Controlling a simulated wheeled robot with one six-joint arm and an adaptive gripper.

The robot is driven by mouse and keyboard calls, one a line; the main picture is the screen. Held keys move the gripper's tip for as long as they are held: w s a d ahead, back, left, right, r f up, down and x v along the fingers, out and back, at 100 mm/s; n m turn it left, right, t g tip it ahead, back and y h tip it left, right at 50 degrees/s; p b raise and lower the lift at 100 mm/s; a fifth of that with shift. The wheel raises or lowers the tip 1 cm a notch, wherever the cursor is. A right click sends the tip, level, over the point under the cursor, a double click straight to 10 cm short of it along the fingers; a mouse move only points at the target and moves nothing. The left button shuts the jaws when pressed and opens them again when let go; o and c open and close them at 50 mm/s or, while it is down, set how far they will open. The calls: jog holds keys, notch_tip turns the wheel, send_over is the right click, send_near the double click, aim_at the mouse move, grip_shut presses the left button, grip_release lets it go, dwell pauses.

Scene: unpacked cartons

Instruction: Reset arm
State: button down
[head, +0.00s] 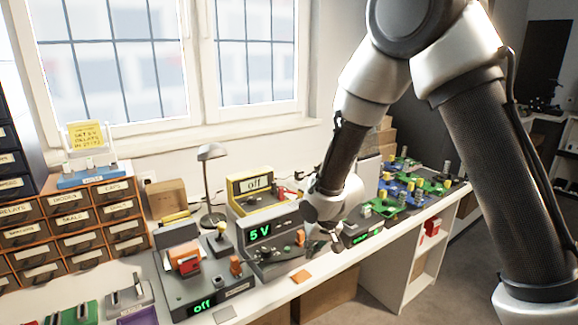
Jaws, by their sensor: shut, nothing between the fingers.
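My arm reaches in from the upper right and bends down toward the workbench. My gripper (328,243) hangs over the bench at the middle of the head view, just right of the device showing "5 V" (262,236). It is small and dark here, and its fingers are shut with nothing visible between them. I cannot tell whether the fingertips touch the device or the bench.
The white bench (335,262) holds a grey device reading "off" (205,292), a yellow-topped meter (254,186), a lamp (210,153) and several green and blue circuit boards (402,192). A drawer cabinet (72,222) stands left. Windows are behind; floor is open at lower right.

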jog(key=s+d+r+m+h, duration=0.1)
jog(key=s+d+r, duration=1.1)
jog(key=d, duration=0.3)
jog(key=s+d+r+m+h, duration=0.1)
jog(key=s+d+r, duration=1.2)
jog(key=d+r, duration=0.1)
jog(key=shift+s+d+r+h, duration=0.2)
jog(key=shift+d+r+h, duration=0.2)
jog(key=shift+d, duration=0.3)
jog(key=shift+d, duration=0.1)
